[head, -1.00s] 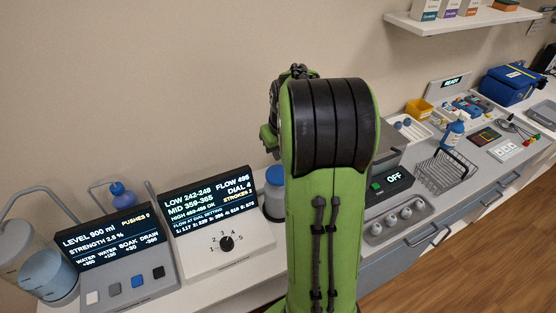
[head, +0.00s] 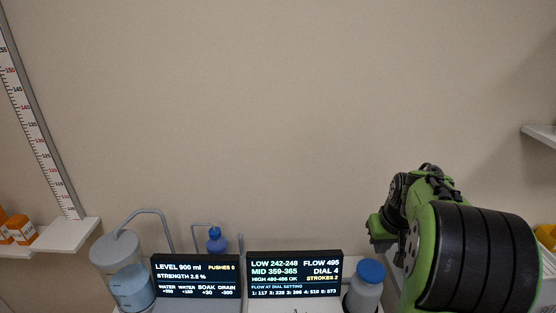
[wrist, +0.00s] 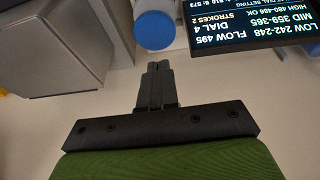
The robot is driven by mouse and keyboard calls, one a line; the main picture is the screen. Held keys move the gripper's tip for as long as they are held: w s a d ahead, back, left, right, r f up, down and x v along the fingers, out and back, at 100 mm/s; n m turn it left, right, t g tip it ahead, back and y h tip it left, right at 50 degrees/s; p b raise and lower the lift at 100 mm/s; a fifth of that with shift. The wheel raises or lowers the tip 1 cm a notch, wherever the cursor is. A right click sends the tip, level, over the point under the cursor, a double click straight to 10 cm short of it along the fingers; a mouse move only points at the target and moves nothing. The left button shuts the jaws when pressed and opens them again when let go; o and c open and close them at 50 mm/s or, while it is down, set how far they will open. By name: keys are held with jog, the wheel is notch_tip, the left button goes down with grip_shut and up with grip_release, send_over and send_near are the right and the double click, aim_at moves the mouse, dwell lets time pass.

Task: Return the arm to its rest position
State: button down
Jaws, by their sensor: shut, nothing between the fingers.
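My green and black arm (head: 465,250) is at the right of the head view, folded up over the counter. My gripper (wrist: 155,85) shows in the wrist view with its two dark fingers together and nothing between them. It points toward the blue-capped white bottle (wrist: 154,30), apart from it as far as I can tell. In the head view the fingers are hidden or too small to make out.
The flow display (head: 294,274) reads FLOW 495, DIAL 4, STROKES 2. Left of it stand the level display (head: 195,277) and a clear tank (head: 128,275). The blue-capped bottle (head: 366,285) is close to my arm. A shelf (head: 70,238) is at left; the wall above is bare.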

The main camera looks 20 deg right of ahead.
jog(key=s+a+r+n, duration=0.1)
jog(key=a+r, duration=0.2)
jog(key=a, duration=0.2)
jog(key=s+a+r, duration=0.2)
jog(key=a, duration=0.3)
jog(key=s+a+n+t+y, duration=0.1)
jog(key=s+a+n+t, duration=0.1)
jog(key=s+a, duration=1.1)
jog(key=shift+s+a+r, duration=0.25)
jog(key=shift+s+r, duration=0.1)
jog(key=shift+s, duration=0.55)
